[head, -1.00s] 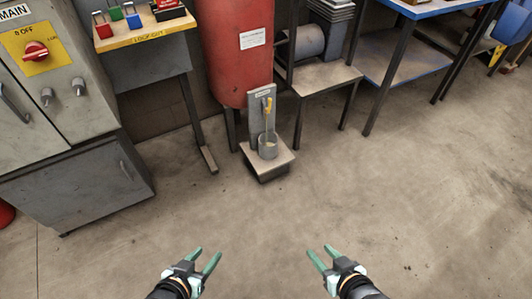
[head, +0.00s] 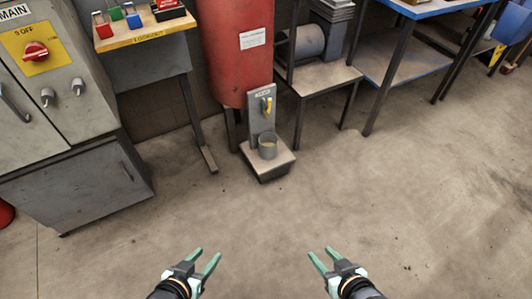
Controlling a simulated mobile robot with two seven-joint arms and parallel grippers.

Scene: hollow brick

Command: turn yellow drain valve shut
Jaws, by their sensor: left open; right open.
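The yellow drain valve (head: 268,106) is small and sits on an upright grey plate (head: 256,128) in front of the red tank (head: 236,50). Its yellow handle appears to point down, but it is too small to tell its exact angle. A grey cup (head: 268,150) stands below it on a low pale-topped block (head: 278,162). My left gripper (head: 206,254) and my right gripper (head: 319,254) are both open and empty at the bottom of the head view. Both are well apart from the valve, on the near side of it.
A grey cabinet with a red switch (head: 35,50) stands left. A lockout table (head: 145,40) stands between it and the tank. A small metal stand (head: 325,78) and a blue-edged bench (head: 425,12) are at right. The floor before the valve is clear.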

